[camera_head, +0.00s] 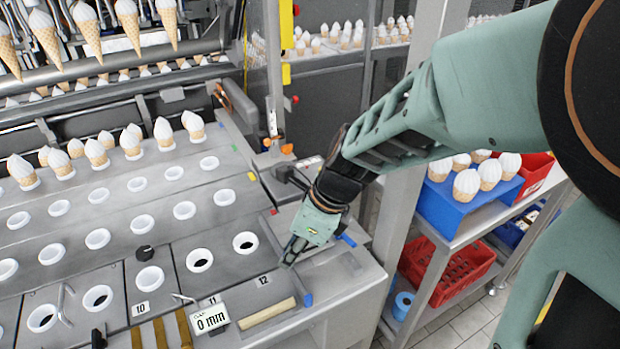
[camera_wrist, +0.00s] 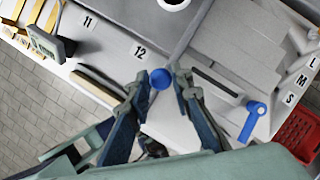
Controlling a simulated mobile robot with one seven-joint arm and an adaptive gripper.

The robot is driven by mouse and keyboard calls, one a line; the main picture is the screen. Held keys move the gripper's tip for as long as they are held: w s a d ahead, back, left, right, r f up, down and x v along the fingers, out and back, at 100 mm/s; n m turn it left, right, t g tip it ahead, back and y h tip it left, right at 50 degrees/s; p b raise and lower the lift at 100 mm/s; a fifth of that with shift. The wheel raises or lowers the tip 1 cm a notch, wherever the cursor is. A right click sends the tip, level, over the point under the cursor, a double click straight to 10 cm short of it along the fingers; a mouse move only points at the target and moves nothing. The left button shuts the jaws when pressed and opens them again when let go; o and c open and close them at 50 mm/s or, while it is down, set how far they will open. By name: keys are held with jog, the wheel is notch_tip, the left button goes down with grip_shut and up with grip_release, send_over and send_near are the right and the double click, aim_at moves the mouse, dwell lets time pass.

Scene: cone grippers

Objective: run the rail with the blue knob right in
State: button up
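A blue knob (camera_head: 307,299) stands near the front edge of the grey machine top, right of the label 12. It also shows in the wrist view (camera_wrist: 160,79), between my fingertips as seen from there. I cannot clearly tell its rail apart from the grey panel around it. My gripper (camera_head: 288,262) points down and sits behind the knob in the head view. In the wrist view my gripper (camera_wrist: 161,85) has its two fingers apart, one on each side of the knob in the picture. No grip on the knob shows.
A blue lever (camera_head: 347,240) stands right of my gripper, near the labels S, M and L. A wooden bar (camera_head: 267,311) and a "0 mm" display (camera_head: 210,318) lie to the left. A red crate (camera_head: 447,268) sits on a shelf at the right.

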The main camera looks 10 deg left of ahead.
jog(key=o, duration=0.4)
jog(key=shift+c, duration=0.2)
jog(key=shift+d+r, duration=0.1)
jog(key=shift+r, duration=0.15)
jog(key=d, duration=0.4)
jog(key=s+d, duration=0.1)
jog(key=d, duration=0.3)
jog(key=s+d, duration=0.1)
jog(key=d, duration=0.3)
jog(key=shift+s+r, duration=0.2)
jog(key=shift+r, duration=0.05)
